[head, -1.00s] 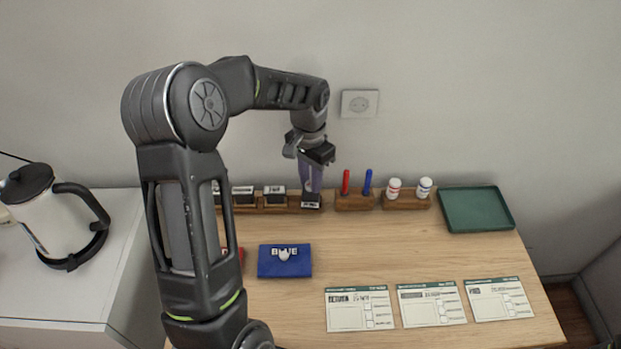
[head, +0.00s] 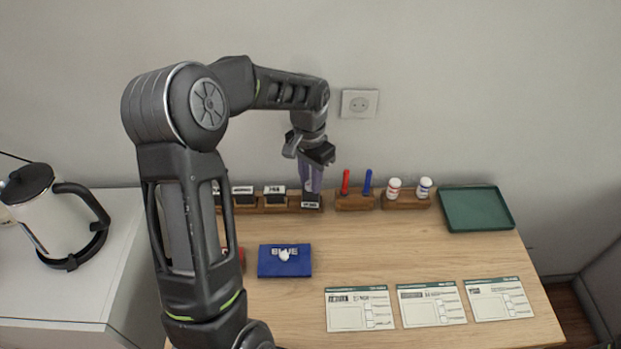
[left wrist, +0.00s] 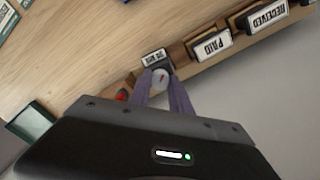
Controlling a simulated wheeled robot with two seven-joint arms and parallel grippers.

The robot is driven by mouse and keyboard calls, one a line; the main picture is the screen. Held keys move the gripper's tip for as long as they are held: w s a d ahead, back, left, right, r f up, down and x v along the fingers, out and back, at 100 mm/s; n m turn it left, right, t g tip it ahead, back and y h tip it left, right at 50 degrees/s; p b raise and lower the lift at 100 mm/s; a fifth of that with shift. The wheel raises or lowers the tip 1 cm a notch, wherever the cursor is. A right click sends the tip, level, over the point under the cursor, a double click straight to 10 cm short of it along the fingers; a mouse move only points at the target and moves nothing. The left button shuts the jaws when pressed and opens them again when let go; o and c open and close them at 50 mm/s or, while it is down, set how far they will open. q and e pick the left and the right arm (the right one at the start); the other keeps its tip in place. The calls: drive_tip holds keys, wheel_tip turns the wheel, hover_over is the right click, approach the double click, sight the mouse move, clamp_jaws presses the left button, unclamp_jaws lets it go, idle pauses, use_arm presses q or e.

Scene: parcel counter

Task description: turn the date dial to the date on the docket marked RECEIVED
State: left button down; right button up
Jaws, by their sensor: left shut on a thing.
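My left gripper (head: 311,188) points down at the date stamp (head: 312,206) at the right end of the wooden stamp rack. In the left wrist view its purple fingers (left wrist: 166,88) are shut on the round pale date dial (left wrist: 160,78), which has a red mark. The stamp's date label (left wrist: 154,57) shows there but is too small to read. Three dockets lie at the front right: a left one (head: 360,310), a middle one (head: 431,305) and a right one (head: 499,300). I cannot surely read which is marked RECEIVED. My right gripper is not in view.
Stamps labelled PAID (left wrist: 210,46) and RECEIVED (left wrist: 267,17) stand in the rack. A red pen (head: 346,182), a blue pen (head: 367,182) and two white bottles (head: 394,188) stand right of it. A blue ink pad (head: 285,268) and green tray (head: 476,210) lie on the table.

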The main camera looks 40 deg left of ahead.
sight(310, 183)
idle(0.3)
use_arm(q)
drive_tip(key=c, duration=1.2)
unclamp_jaws()
drive_tip(key=shift+o, duration=0.2)
wheel_tip(310, 183, up, 8)
drive_tip(key=shift+f+b, duration=0.1)
drive_tip(key=shift+b, duration=0.3)
drive_tip(key=shift+f, duration=0.1)
